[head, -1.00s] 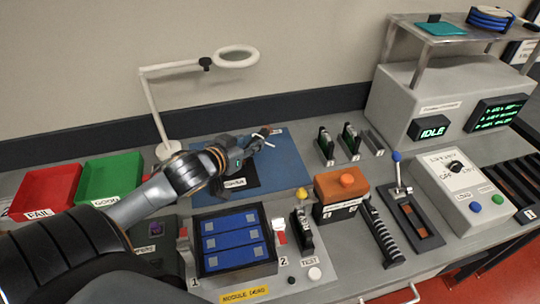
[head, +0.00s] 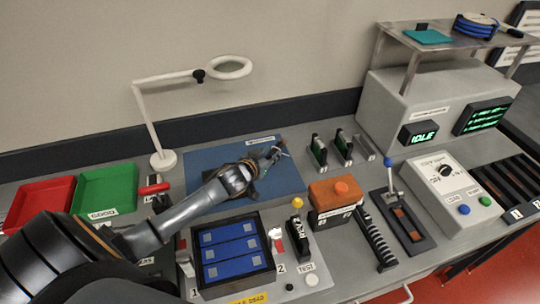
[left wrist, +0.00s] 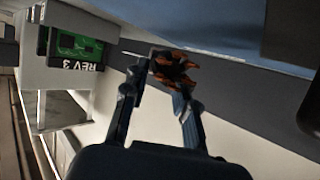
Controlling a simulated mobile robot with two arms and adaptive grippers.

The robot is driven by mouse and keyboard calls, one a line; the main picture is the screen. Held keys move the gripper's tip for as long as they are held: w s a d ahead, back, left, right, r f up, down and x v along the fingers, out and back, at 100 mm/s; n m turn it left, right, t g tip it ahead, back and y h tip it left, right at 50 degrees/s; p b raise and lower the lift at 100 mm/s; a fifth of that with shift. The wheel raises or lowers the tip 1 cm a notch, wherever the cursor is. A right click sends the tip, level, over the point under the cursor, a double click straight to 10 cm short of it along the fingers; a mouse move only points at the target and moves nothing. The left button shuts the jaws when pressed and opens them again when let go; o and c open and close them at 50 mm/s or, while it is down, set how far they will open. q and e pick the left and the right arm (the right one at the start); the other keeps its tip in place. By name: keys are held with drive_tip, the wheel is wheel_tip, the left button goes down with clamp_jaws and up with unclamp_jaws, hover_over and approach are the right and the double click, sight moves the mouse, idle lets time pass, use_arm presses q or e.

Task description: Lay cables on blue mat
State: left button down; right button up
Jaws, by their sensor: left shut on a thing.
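The blue mat (head: 205,158) lies flat at the back middle of the bench, partly hidden by my left arm. My left gripper (head: 277,153) is over the mat's right part, its fingers pointing to the back right. It is shut on a small orange and dark bundle that looks like cables; the bundle shows between the fingertips in the left wrist view (left wrist: 173,70). I cannot tell whether the bundle touches the mat. My right gripper is not in view.
A white magnifier lamp (head: 163,160) stands behind the mat's left edge. Green (head: 107,190) and red (head: 38,204) trays lie left. Upright card holders (head: 319,151) stand just right of the mat. A blue-celled module (head: 230,245) and an orange-topped block (head: 335,194) are in front.

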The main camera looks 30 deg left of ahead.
use_arm(q)
drive_tip(key=shift+f, duration=0.8)
drive_tip(key=shift+s+f+b, duration=0.3)
drive_tip(key=shift+f+b, duration=0.05)
drive_tip(key=shift+f, duration=0.1)
drive_tip(key=c, duration=1.1)
unclamp_jaws()
drive_tip(key=shift+s+d+f, duration=0.15)
drive_tip(key=shift+f, duration=0.1)
drive_tip(key=shift+o, duration=0.2)
drive_tip(key=shift+r+p, duration=0.35)
drive_tip(key=shift+r, duration=0.1)
drive_tip(key=v, duration=0.3)
drive_tip(key=r+b+v, duration=0.1)
drive_tip(key=v, duration=0.2)
drive_tip(key=shift+s+r, duration=0.1)
drive_tip(key=shift+s, duration=0.1)
drive_tip(key=shift+r, duration=0.1)
